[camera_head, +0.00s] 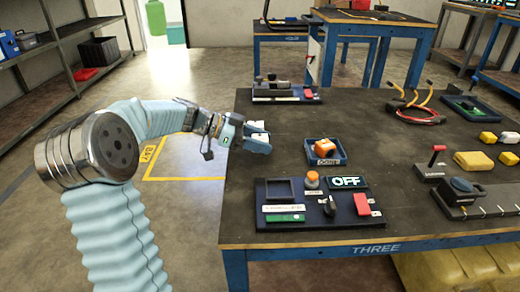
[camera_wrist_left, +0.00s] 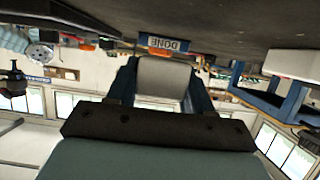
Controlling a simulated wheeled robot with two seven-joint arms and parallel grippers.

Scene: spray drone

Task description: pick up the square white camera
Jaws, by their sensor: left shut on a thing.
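My left gripper (camera_head: 256,138) is at the left edge of the table, beside the control panel and the orange object. It is shut on the square white camera (camera_head: 255,126), of which only a small white part shows between the fingers. In the left wrist view, the camera (camera_wrist_left: 163,78) looks like a pale grey, rounded block between the two dark blue fingers. Its far side is hidden there. My right gripper is in neither view.
A blue tray (camera_head: 338,159) labelled DONE, with an orange block (camera_head: 324,148) in it, stands right of the gripper. A control panel (camera_head: 288,226) with an OFF display lies nearer the front edge. The dark tabletop (camera_head: 295,120) between gripper and back items is clear.

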